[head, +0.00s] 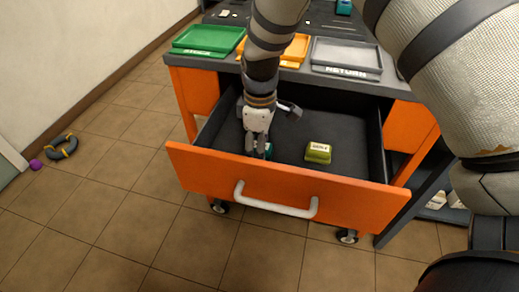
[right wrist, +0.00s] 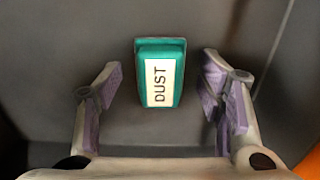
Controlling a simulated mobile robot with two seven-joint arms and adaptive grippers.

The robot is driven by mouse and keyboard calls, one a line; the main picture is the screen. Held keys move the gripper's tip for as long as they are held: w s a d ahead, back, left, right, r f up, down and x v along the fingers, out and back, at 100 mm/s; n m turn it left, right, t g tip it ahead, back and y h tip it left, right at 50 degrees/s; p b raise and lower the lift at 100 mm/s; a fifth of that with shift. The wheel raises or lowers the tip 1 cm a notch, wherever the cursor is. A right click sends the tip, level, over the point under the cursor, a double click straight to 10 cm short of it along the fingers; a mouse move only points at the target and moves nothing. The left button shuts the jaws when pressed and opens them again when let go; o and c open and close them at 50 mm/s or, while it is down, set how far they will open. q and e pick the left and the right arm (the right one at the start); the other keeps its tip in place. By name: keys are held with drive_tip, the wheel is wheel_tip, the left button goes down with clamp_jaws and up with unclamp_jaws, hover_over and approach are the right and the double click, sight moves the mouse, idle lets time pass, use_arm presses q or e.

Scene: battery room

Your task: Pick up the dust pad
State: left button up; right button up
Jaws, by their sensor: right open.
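The dust pad is a teal block with a white label reading DUST. It lies on the dark drawer floor and shows whole in the right wrist view (right wrist: 148,46). In the head view only small teal parts of the dust pad (head: 267,149) show beside my gripper, near the drawer front. My right gripper (head: 260,146) reaches down into the drawer over the pad. In the right wrist view its fingers (right wrist: 162,88) are spread wide, one on each side of the pad, with a gap on both sides. Nothing is held. My left gripper is not in view.
The orange drawer (head: 225,178) stands open, with a white handle (head: 275,205). A yellow-green block (head: 318,152) lies in it, right of my gripper. Green (head: 208,40), orange (head: 290,50) and grey (head: 346,56) trays stand on the cart top.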

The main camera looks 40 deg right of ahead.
drive_tip(key=c, duration=1.1)
drive_tip(key=shift+c, duration=0.2)
wheel_tip(320, 180, up, 10)
drive_tip(key=shift+p, duration=0.6)
